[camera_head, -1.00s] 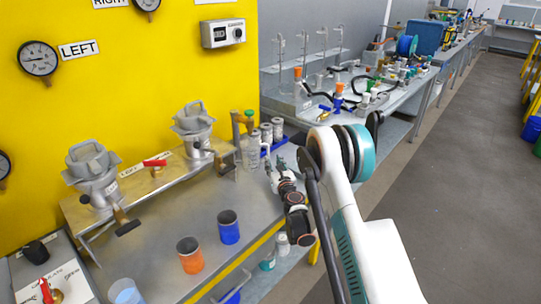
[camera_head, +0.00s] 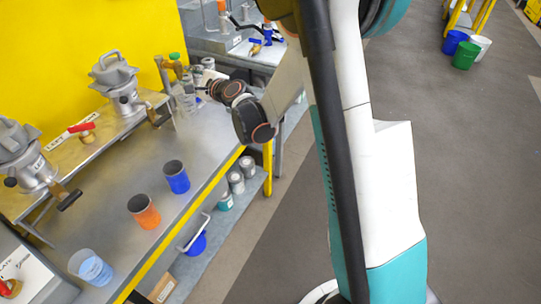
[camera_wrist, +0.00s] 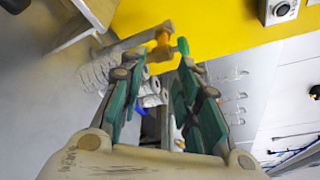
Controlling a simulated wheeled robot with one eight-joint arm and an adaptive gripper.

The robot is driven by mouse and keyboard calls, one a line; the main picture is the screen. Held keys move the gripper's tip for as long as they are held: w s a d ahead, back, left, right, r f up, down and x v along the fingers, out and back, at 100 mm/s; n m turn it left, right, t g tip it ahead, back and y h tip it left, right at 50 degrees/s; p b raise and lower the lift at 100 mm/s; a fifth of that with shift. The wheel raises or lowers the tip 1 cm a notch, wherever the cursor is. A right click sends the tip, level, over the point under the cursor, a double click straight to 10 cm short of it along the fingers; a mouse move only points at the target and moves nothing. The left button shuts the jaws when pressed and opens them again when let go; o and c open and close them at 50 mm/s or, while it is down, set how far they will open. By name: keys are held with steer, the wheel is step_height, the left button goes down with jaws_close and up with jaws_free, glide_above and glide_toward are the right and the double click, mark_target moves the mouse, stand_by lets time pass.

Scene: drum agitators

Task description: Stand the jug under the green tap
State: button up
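The green tap (camera_head: 174,57) has a green knob on a brass body, at the far end of the steel bench; it also shows in the wrist view (camera_wrist: 183,46). A clear, ridged vessel, apparently the jug (camera_wrist: 95,72), shows beside the tap's pipe in the wrist view. In the head view the jug (camera_head: 187,102) is faint near the tap; I cannot tell whether it is directly under the spout. My gripper (camera_head: 203,88) is at that end of the bench. In the wrist view my gripper (camera_wrist: 160,75) has its teal fingers apart, with nothing held between them.
Two grey lidded drums (camera_head: 122,88) stand on the shelf, with a red-handled tap (camera_head: 82,128) between them. A blue cup (camera_head: 176,178), an orange cup (camera_head: 143,211) and a clear beaker of blue liquid (camera_head: 91,268) line the bench. Metal cans (camera_wrist: 150,92) stand near the tap.

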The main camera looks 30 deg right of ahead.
steer(key=s+a+r+n+g, duration=0.1)
steer(key=s+r+n+g, duration=0.1)
steer(key=s+r+n, duration=0.5)
steer(key=s+a+n+g, duration=0.15)
steer(key=s+n, duration=0.35)
steer(key=s, duration=0.7)
steer(key=s+d+f+n+g+h, duration=0.1)
steer(key=s+d+n, duration=0.1)
steer(key=s, duration=0.6)
steer(key=s+d+f+n+g+h, duration=0.2)
steer(key=s+d+n, duration=0.1)
steer(key=s, duration=0.5)
steer(key=s+d+f+n+g+h, duration=0.1)
steer(key=s+d+n+g, duration=0.1)
steer(key=s, duration=0.6)
steer(key=d+n, duration=0.1)
steer(key=n, duration=0.1)
steer(key=shift+f+n+h, duration=0.3)
steer(key=shift+f+n, duration=0.1)
